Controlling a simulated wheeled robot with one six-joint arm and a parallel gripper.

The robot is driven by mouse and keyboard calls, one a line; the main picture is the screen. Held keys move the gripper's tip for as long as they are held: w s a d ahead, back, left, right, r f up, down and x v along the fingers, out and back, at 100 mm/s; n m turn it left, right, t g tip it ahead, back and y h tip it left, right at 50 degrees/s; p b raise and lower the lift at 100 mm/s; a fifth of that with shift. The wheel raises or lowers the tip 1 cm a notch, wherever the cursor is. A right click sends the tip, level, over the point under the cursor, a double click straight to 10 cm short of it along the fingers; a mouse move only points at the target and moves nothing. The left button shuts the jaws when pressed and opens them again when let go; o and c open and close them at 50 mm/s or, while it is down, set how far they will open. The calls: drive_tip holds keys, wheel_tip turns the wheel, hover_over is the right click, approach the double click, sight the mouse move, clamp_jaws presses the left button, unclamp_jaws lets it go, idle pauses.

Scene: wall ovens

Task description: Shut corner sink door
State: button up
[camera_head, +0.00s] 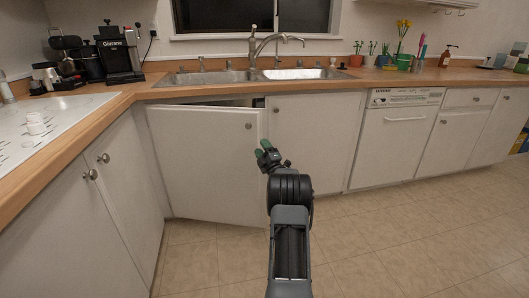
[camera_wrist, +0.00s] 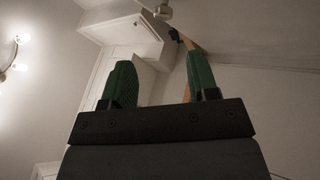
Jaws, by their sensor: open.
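The corner sink door (camera_head: 200,165) is a white panel below the sink, left of centre in the head view. It stands partly open, and a dark gap (camera_head: 258,103) shows above its top right edge. Its round metal knob (camera_head: 249,126) sits near the upper right corner. My gripper (camera_head: 266,152), with green fingertips, is by the door's right edge, a little below the knob. In the wrist view my gripper's two green fingers (camera_wrist: 160,85) are apart with nothing held between them. A round knob (camera_wrist: 163,12) shows at the top there. I cannot tell whether the fingers touch the door.
A closed white door (camera_head: 312,140) is right of the corner sink door, then a dishwasher (camera_head: 395,140). Cabinets with knobs (camera_head: 90,174) stand at the left. The wooden counter (camera_head: 140,88) runs above. The tiled floor (camera_head: 400,245) is clear at the right.

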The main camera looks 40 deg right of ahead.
drive_tip(key=shift+v, duration=1.05)
